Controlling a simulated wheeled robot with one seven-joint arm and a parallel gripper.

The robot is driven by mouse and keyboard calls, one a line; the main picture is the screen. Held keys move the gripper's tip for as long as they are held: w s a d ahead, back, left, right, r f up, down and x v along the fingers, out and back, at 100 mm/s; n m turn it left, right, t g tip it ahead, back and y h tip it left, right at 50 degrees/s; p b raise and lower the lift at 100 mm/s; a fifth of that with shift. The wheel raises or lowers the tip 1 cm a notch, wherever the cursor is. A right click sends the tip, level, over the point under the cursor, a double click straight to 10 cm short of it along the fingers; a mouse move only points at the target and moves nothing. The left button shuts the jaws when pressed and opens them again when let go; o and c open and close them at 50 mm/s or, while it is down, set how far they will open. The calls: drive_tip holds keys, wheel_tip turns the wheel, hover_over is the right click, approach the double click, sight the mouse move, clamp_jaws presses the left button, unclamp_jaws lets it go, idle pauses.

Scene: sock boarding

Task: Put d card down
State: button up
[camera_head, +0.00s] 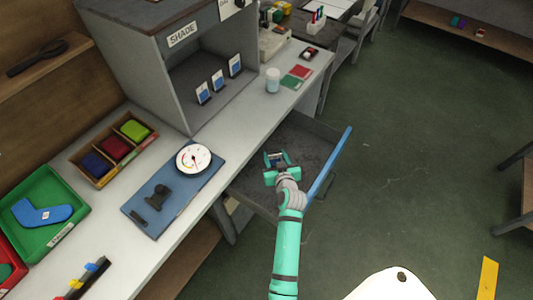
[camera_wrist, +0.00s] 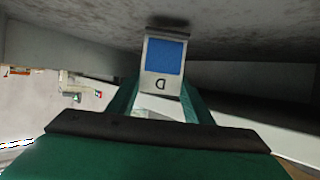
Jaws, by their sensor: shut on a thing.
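The D card (camera_wrist: 164,60) shows in the wrist view as a pale card with a blue square and a letter D that appears upside down. My gripper (camera_wrist: 160,95) is shut on the card, between its green fingers. In the head view my gripper (camera_head: 277,163) is over the open drawer (camera_head: 310,130), inside its outline. The card is small there and mostly hidden by the gripper. I cannot tell whether the card touches the drawer floor.
The drawer's blue front edge (camera_head: 331,165) stands to the right of my gripper. A grey booth labelled SHADE (camera_head: 183,34) holds several similar blue cards (camera_head: 218,80). The bench also carries a dial gauge (camera_head: 194,158), a white cup (camera_head: 272,80) and a green tray (camera_head: 62,235).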

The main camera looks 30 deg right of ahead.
drive_tip(key=shift+w+a, duration=0.15)
drive_tip(key=shift+w, duration=0.2)
drive_tip(key=shift+w+a+f, duration=0.2)
drive_tip(key=shift+w, duration=0.3)
drive_tip(key=shift+w+a+f, duration=0.25)
drive_tip(key=shift+w, duration=0.2)
drive_tip(key=shift+w+a+f, duration=0.2)
drive_tip(key=shift+w, duration=0.3)
drive_tip(key=shift+f, duration=0.15)
drive_tip(key=o, duration=1)
drive_tip(key=shift+v, duration=3.8)
